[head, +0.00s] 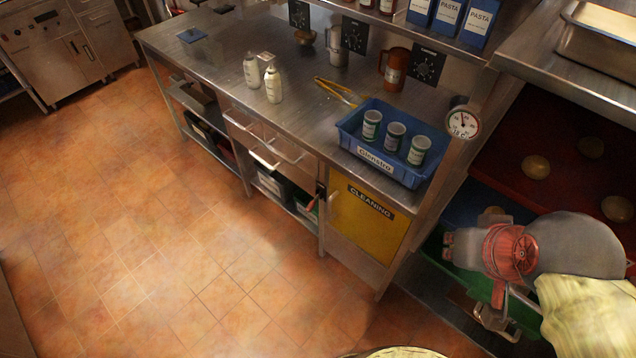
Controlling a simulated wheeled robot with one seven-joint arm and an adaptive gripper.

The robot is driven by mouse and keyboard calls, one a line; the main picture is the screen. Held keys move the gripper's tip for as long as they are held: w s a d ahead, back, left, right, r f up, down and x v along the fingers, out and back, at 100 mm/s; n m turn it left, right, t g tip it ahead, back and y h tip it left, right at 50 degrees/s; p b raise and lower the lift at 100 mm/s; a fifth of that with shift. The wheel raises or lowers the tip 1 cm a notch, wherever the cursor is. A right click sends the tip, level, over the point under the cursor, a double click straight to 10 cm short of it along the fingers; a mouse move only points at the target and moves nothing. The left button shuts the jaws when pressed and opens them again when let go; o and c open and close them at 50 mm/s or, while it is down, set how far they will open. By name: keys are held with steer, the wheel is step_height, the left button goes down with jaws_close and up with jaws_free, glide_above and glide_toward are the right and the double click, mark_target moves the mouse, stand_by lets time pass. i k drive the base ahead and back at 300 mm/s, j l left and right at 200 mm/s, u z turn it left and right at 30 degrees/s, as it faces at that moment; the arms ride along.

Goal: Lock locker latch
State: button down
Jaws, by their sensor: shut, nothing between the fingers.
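The yellow locker door (368,222), labelled CLEANING, is under the right part of the steel counter and looks closed. A small dark latch with a reddish lever (318,197) is at the door's left edge, by the frame. It is too small to tell whether the latch is locked. A pale pull handle (333,204) is just right of it on the door. My gripper (491,318) is at the lower right, well to the right of the door and apart from the latch. It is partly hidden by my arm; its fingers look shut and empty.
A blue crate (350,146) with 3 cans stands on the counter (215,50) above the locker. Two pale bottles (262,77) and yellow tongs (335,91) are further left. A rack with a red tray (560,140) is at the right. The tiled floor (150,230) is clear.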

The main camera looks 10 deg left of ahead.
mark_target(310, 207)
steer(key=j+z, duration=0.15)
steer(key=j, duration=0.25)
steer(key=j+z, duration=0.2)
steer(key=j, duration=0.25)
steer(key=k+j+z, duration=0.15)
steer(key=j, duration=0.25)
steer(key=j+z, duration=0.15)
steer(key=j, duration=0.25)
steer(key=k+j+z, duration=0.15)
steer(key=j, duration=0.2)
steer(key=k+j+z, duration=0.2)
steer(key=j, duration=0.2)
steer(key=i, duration=0.05)
